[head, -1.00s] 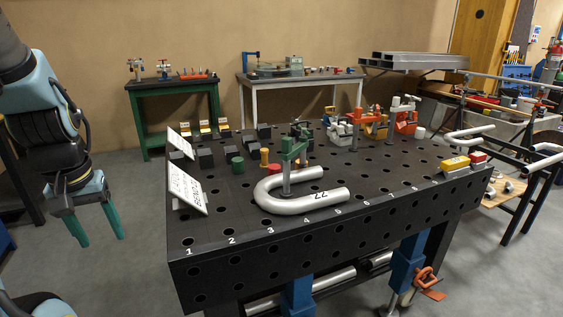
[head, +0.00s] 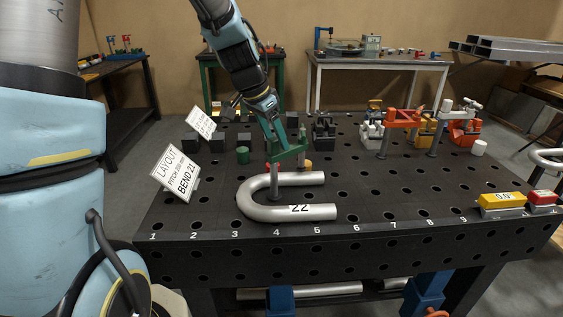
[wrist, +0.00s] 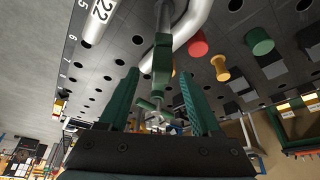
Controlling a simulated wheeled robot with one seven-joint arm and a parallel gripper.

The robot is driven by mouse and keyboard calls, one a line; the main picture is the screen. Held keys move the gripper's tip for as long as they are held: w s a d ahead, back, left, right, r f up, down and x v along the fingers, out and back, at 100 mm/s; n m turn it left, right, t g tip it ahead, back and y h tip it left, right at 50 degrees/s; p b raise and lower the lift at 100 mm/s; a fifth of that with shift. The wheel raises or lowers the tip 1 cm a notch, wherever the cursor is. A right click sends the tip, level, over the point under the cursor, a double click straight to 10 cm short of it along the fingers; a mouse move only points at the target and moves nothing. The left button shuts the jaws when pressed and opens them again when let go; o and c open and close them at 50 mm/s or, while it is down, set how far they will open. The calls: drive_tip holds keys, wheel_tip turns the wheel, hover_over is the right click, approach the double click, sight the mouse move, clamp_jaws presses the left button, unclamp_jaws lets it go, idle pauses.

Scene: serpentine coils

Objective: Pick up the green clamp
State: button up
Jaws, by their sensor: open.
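The green clamp (head: 290,155) stands upright on the black perforated table (head: 390,190). Its grey post (head: 275,184) stands at the bent silver pipe (head: 322,212) marked 22. My gripper (head: 270,130) is at the clamp's left upper part, coming down from above and behind. In the wrist view the clamp (wrist: 162,58) shows between the two open green fingers of my gripper (wrist: 159,75), with its handle end between them. I cannot tell whether either finger touches it.
A green cylinder (head: 243,155) stands left of the clamp. A red cylinder (wrist: 198,45) and a yellow spool (wrist: 220,68) stand close to it. Dark blocks (head: 226,140) and a layout sign (head: 174,172) are further left. Orange clamps (head: 404,118) stand at right.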

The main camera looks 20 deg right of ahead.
sight(281, 151)
drive_tip(key=shift+p+x, duration=1.25)
drive_tip(key=shift+x, duration=1.4)
clamp_jaws()
drive_tip(key=shift+r, duration=0.1)
